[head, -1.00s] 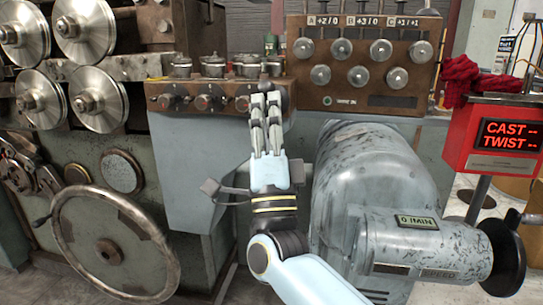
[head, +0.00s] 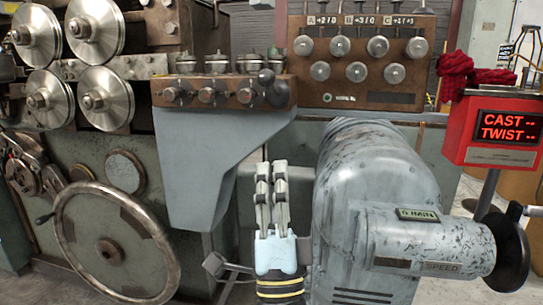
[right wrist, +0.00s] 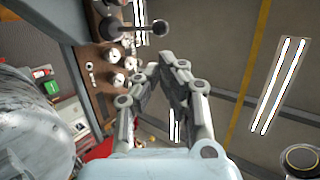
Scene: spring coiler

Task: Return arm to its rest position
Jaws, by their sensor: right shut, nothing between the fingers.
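My right gripper (head: 271,172) is in the lower middle of the head view, pointing up. Its fingers are shut with nothing between them. It is in front of the gap between the grey console (head: 215,150) and the rounded grey motor housing (head: 375,170). The brown panel with knobs and a dark ball lever (head: 268,78) is above the fingertips, apart from them. In the right wrist view the gripper (right wrist: 168,62) shows with its fingertips close together, and the lever (right wrist: 132,28) is beyond them. My left gripper is not in view.
The speed unit with a black handwheel (head: 505,255) juts out at the right. A red display box (head: 505,132) reading CAST and TWIST stands behind it. A large handwheel (head: 112,240) and several metal rollers (head: 105,98) are at the left.

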